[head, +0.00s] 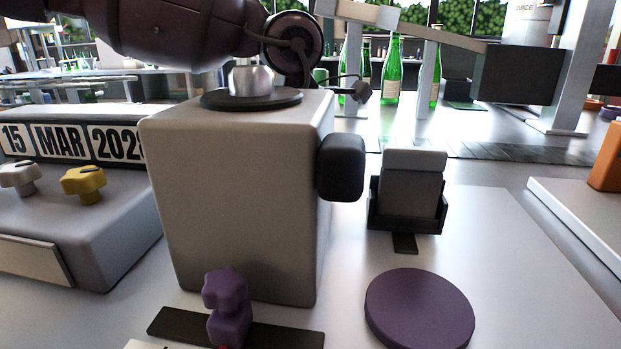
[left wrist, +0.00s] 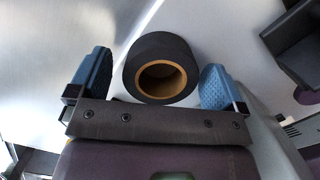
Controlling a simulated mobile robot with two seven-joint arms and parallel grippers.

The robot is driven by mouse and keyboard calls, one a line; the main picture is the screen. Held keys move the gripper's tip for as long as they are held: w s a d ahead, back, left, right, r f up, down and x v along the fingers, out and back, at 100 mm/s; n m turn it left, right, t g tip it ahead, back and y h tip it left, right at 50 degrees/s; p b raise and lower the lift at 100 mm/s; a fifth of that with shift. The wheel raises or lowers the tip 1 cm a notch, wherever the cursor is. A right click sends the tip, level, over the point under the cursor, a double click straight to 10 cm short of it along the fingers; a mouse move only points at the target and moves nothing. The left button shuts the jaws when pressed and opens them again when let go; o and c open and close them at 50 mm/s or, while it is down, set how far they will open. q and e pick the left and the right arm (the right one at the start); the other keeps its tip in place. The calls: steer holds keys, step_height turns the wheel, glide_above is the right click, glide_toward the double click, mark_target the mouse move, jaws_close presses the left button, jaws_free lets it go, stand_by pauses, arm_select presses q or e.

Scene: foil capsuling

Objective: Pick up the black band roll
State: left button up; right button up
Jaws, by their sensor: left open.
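The black band roll (left wrist: 160,46), a black ring with a tan core, shows in the left wrist view. My left gripper (left wrist: 156,80) is open, with one blue fingertip pad on each side of the roll. A gap shows between the roll and each finger, and the gripper's dark body covers part of the view below it. I cannot tell how far the fingers reach around it. In the head view my left arm comes in from the upper left, above the grey block; its fingers and the roll cannot be made out there. My right gripper is in neither view.
A large grey block (head: 235,200) stands in front, with a purple knob (head: 227,300) before it. A purple disc (head: 419,308) and a small grey block in a black holder (head: 410,190) are to its right. A date display (head: 70,140) is at left. Green bottles (head: 392,75) stand behind.

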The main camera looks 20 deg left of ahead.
arm_select(q)
steer(key=shift+r, duration=0.1)
steer(key=shift+c, duration=0.6)
steer(key=c, duration=0.9)
steer(key=shift+r, duration=0.1)
